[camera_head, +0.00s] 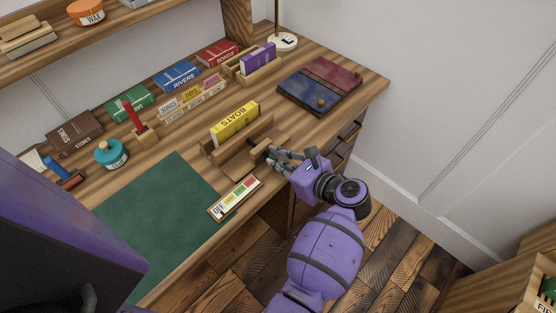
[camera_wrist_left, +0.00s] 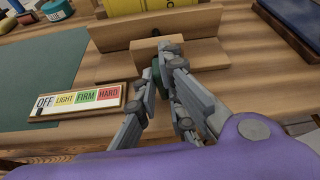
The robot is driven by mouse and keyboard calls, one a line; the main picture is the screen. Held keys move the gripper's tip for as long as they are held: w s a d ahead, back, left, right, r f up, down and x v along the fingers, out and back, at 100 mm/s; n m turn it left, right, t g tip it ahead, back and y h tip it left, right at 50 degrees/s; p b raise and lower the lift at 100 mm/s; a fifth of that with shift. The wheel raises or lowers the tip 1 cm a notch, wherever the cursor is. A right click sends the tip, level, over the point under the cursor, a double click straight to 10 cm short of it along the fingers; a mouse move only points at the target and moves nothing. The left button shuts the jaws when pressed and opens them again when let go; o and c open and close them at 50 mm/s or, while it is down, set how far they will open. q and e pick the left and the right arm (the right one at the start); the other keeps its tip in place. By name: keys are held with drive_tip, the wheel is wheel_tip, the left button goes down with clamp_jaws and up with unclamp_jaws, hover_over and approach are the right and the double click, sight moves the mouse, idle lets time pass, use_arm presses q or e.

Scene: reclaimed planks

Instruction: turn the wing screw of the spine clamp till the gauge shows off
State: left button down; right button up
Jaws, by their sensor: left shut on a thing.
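The wooden spine clamp (camera_head: 238,165) stands near the desk's front edge with the yellow BOATS book (camera_head: 235,123) upright in it. It also shows in the left wrist view (camera_wrist_left: 115,65). My left gripper (camera_head: 275,156) is at the clamp's front, its fingers closed around the wing screw. In the left wrist view the fingers (camera_wrist_left: 160,80) hide most of the screw; a dark green bit of it (camera_wrist_left: 156,75) shows between them. The gauge (camera_head: 235,198) lies left of the gripper, reading OFF, LIGHT, FIRM, HARD; a small dark mark (camera_wrist_left: 40,112) sits at its OFF end. My right gripper is not in view.
A green mat (camera_head: 160,220) covers the desk left of the gauge. Blue and dark red books (camera_head: 320,85) lie right of the clamp. Small labelled blocks (camera_head: 190,98), several books and a teal round pot (camera_head: 111,153) stand behind and left.

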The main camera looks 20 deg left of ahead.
use_arm(q)
drive_tip(key=shift+w+m+g, duration=0.1)
drive_tip(key=shift+m+g, duration=0.2)
drive_tip(key=shift+m, duration=0.2)
drive_tip(key=c, duration=1.9)
unclamp_jaws()
drive_tip(key=shift+o, duration=0.2)
drive_tip(key=v, duration=1.2)
drive_tip(key=shift+f, duration=0.1)
